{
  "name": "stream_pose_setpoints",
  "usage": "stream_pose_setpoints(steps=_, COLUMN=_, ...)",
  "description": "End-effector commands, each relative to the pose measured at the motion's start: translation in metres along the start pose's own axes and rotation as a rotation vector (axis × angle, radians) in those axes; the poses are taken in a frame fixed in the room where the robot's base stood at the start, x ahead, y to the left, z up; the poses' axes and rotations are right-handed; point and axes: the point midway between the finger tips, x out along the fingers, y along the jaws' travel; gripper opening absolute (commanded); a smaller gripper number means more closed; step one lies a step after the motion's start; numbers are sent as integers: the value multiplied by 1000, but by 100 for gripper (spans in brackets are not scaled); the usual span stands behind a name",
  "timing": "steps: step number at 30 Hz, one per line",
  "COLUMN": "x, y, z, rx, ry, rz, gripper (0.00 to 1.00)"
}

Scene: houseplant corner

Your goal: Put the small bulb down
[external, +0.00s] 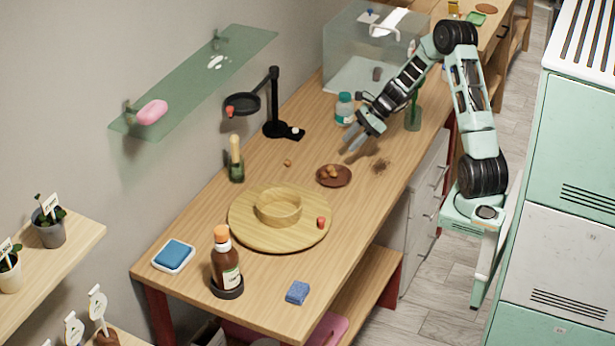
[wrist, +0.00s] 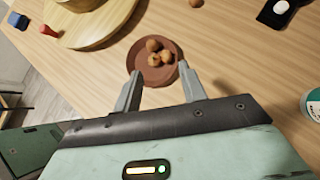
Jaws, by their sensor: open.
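Several round brown bulbs (wrist: 158,50) lie together in a brown saucer (wrist: 152,78). The saucer (external: 334,182) also shows in the external view, near the middle of the table. One more small brown bulb (external: 288,163) lies alone on the bare table to the left of the saucer; it shows at the top edge of the wrist view (wrist: 195,3). I cannot tell which one is the small bulb. My gripper (wrist: 159,70) is open and empty, its fingertips apart on either side of the saucer in the wrist view. In the external view my gripper (external: 353,148) is above the table, behind the saucer.
A round wooden board (external: 245,235) with a raised ring (external: 279,212) and a red piece (external: 321,222) stands in front. A teal-labelled jar (external: 345,109), black magnifier stand (external: 274,110) and glass tank (external: 350,60) are behind. Dark crumbs (external: 381,166) lie right of the saucer.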

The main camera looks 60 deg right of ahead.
Motion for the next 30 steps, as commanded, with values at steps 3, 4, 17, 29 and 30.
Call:
stream_pose_setpoints(steps=3, x=-22, y=0, z=0, rx=0, ry=1, rz=-4, gripper=41)
stream_pose_setpoints(steps=4, x=-27, y=0, z=0, rx=0, ry=1, rz=-3, gripper=41)
stream_pose_setpoints(steps=17, x=-36, y=14, z=14, rx=-71, ry=18, rz=35, gripper=41)
stream_pose_setpoints(steps=29, x=36, y=241, z=120, rx=-1218, ry=185, rz=531, gripper=41)
stream_pose_setpoints(steps=30, x=37, y=266, z=123, rx=-1355, ry=190, rz=587, gripper=41)
